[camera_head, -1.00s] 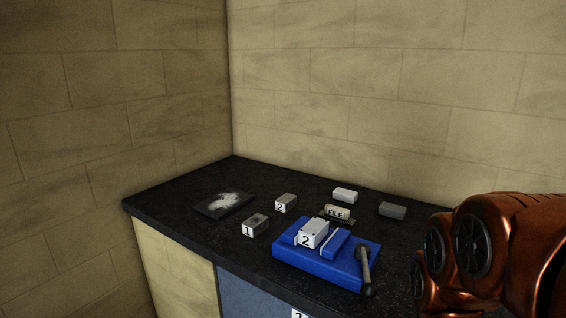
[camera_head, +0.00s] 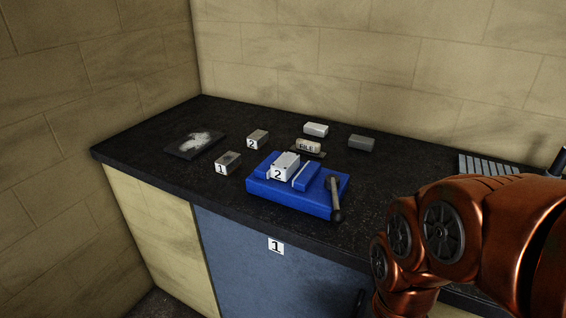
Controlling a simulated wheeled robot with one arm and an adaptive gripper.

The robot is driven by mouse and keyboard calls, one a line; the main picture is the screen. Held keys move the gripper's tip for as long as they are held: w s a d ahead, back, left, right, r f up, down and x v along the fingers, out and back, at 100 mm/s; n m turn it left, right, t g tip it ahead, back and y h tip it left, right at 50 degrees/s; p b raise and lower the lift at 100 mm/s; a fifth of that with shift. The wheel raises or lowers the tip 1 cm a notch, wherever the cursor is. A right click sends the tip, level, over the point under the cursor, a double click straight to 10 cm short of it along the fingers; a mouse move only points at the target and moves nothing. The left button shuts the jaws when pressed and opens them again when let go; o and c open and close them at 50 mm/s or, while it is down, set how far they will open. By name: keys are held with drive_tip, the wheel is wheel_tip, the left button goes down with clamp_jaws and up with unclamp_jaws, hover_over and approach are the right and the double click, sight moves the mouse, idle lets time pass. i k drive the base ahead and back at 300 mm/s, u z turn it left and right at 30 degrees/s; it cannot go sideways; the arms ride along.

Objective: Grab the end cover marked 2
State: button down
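A small grey-tan block marked 2 (camera_head: 257,139) lies on the black worktop, behind a similar block marked 1 (camera_head: 228,163). A white block, also marked 2 (camera_head: 284,167), sits in a blue vise (camera_head: 328,207) with a dark handle at its right. I cannot tell from this view which of the two is the end cover. My copper-coloured arm fills the lower right, apart from the blocks. My gripper is not in view.
The worktop (camera_head: 150,150) holds a dark plate with white powder (camera_head: 196,144) at left. Behind the vise are a white block (camera_head: 316,129), a piece marked FILE (camera_head: 307,146) and a grey block (camera_head: 361,143). A ribbed grey item (camera_head: 490,165) lies right. The blue door (camera_head: 240,250) is marked 1.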

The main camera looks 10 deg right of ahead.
sight(288, 164)
drive_tip(key=z, duration=0.25)
drive_tip(key=k, duration=0.25)
drive_tip(key=u, duration=1.05)
drive_tip(key=i, duration=0.5)
drive_tip(key=u, duration=0.05)
